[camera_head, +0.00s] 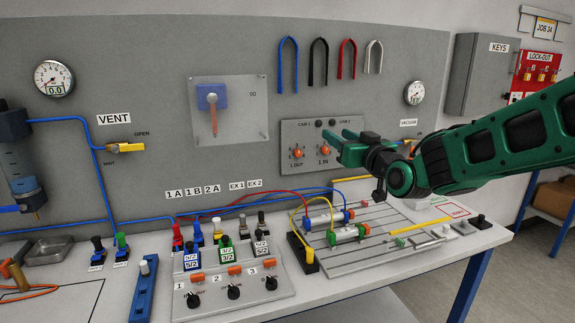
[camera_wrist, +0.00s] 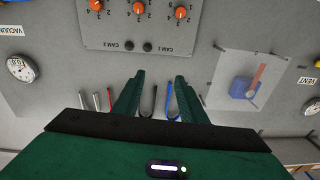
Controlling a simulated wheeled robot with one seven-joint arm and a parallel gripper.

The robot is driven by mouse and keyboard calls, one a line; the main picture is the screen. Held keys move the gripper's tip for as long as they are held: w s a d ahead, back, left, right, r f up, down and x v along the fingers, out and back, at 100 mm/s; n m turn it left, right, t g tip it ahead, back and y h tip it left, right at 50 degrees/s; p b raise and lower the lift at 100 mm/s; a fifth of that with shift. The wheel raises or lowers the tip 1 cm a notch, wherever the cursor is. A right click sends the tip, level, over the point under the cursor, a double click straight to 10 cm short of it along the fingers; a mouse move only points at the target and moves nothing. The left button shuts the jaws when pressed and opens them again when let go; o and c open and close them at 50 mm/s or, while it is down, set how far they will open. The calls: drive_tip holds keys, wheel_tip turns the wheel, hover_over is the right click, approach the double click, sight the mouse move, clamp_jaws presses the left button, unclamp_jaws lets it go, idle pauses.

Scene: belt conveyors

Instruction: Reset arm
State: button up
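My gripper (camera_head: 345,141) is at the end of my green arm, which reaches in from the right in the head view. It is raised above the bench and in front of the grey panel, near the dial box (camera_head: 334,165). In the wrist view the two green fingers of my gripper (camera_wrist: 155,90) stand apart. Nothing is held between them; the wall and the hanging hoses show through the gap.
The bench (camera_head: 370,268) carries valve blocks (camera_head: 219,255), cylinders (camera_head: 346,233) and tubing below my gripper. A lever plate (camera_head: 255,112) is on the panel to the left. Hoses (camera_head: 347,58) hang above. A keys cabinet (camera_head: 483,75) is at the upper right.

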drive_tip(key=s+d+f+m+g+h, duration=0.2)
drive_tip(key=s+d+f+g+h, duration=0.2)
drive_tip(key=s+d+f, duration=0.55)
drive_tip(key=s+d+f+m+g+h, duration=0.2)
drive_tip(key=s+d+f+g+h, duration=0.15)
drive_tip(key=s+d+f, duration=0.6)
drive_tip(key=s+d+f+m+g, duration=0.1)
drive_tip(key=s+d+m+g, duration=0.1)
drive_tip(key=s, duration=0.6)
drive_tip(key=s+d+f+m+g+y, duration=0.1)
drive_tip(key=s+d+f+m+g, duration=0.1)
drive_tip(key=s, duration=0.7)
drive_tip(key=s+d+f+m+g, duration=0.1)
drive_tip(key=s+d+g, duration=0.3)
drive_tip(key=s, duration=0.5)
drive_tip(key=shift+f+m+g, duration=0.2)
drive_tip(key=shift+m+g, duration=0.2)
drive_tip(key=shift+g, duration=0.65)
drive_tip(key=shift+s, duration=0.1)
drive_tip(key=shift+c, duration=0.9)
